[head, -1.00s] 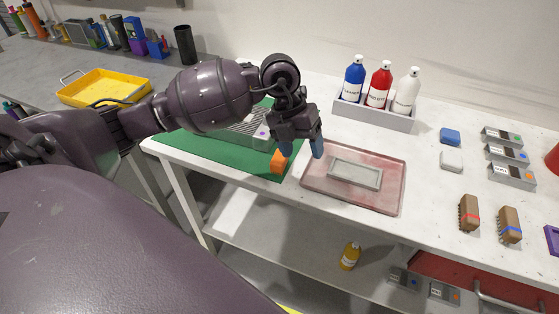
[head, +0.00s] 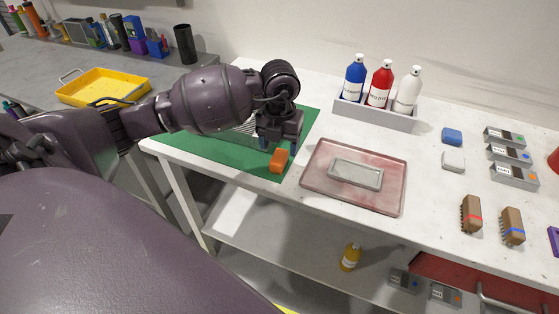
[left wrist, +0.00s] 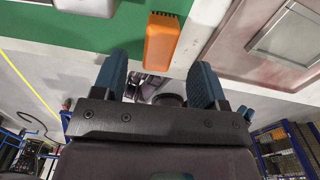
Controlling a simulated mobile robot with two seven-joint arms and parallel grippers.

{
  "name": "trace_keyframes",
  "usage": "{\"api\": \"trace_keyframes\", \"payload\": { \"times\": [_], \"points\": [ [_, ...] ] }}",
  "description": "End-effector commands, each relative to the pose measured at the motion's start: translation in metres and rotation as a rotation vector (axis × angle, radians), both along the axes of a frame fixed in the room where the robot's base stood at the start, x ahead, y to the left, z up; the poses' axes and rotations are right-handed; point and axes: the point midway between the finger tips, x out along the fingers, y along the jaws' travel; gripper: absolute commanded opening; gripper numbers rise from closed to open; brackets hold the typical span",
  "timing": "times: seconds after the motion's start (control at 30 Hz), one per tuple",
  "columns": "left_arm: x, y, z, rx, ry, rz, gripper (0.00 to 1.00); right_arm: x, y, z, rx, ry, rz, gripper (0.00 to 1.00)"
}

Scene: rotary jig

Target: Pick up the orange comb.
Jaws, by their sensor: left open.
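The orange comb (head: 279,160) lies at the front right edge of the green mat (head: 222,160), partly hidden by my left gripper (head: 278,143) in the head view. In the left wrist view the comb (left wrist: 161,42) shows an orange body with short dark teeth at its far end. My left gripper (left wrist: 158,82) is open and empty, its two blue fingers apart. The comb lies beyond the fingertips, roughly in line with the gap between them. My right gripper is in neither view.
A pinkish tray (head: 392,195) with a grey plate (head: 355,172) lies right of the comb. A grey device on the mat is partly behind my left arm. A rack (head: 373,117) of three bottles stands at the back. Brushes (head: 471,213) lie at the right.

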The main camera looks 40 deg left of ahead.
Motion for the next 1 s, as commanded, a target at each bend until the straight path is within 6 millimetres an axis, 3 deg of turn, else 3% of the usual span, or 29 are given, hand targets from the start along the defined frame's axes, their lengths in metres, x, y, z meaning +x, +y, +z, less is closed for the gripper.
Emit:
{"api": "trace_keyframes", "payload": {
  "times": [0.3,0.57,0.9,1.0],
  "points": [
    [-0.003,0.000,-0.042,-0.001,0.004,0.001,0.66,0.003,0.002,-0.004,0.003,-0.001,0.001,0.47],
    [-0.002,0.000,-0.045,0.000,0.000,0.000,0.66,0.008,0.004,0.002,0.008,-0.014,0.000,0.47],
    [-0.002,0.000,-0.045,0.000,0.000,0.000,0.15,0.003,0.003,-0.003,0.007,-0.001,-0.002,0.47],
    [-0.002,0.000,-0.045,0.000,0.000,0.000,0.12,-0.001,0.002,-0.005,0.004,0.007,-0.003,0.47]
  ]
}}
